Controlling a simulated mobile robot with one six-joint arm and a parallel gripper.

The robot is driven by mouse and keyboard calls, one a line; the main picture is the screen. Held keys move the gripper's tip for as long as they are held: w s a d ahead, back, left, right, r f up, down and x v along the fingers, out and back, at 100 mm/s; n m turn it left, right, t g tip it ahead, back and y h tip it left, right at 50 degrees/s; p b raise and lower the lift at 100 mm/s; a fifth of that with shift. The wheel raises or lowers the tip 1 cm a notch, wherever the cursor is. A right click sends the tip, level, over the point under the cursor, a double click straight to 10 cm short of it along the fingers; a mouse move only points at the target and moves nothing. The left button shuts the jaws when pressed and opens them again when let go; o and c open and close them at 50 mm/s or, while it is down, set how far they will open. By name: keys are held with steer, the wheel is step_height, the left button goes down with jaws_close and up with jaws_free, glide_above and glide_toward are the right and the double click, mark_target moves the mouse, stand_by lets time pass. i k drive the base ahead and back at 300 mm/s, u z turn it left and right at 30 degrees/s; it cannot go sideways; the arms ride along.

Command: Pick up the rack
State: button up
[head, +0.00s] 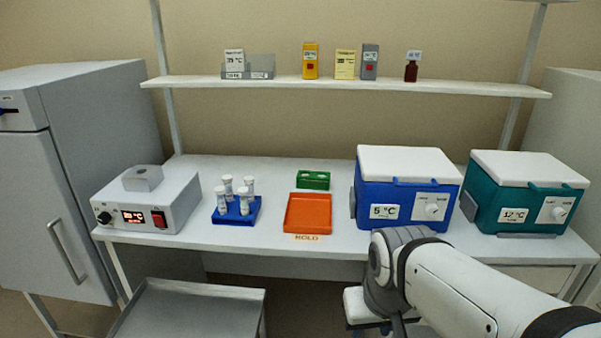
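A blue rack (246,214) stands upright on the white bench at left of centre, holding several white-capped tubes (228,187). A small green block with holes (313,180), which may also be a rack, stands farther back, just behind an orange tray. The orange tray (308,213) is empty and lies to the right of the blue rack, above a label reading HOLD. My arm comes in from the lower right and bends down in front of the bench. My gripper's fingers are not visible.
A heater box (166,208) stands left of the blue rack. A blue cooler (408,195) marked 5 °C and a teal cooler (528,200) marked 12 °C stand right. A shelf (350,86) hangs above. A grey cart (185,308) stands low in front.

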mark_target(307, 184)
steer(key=i, duration=0.95)
steer(key=u, duration=0.05)
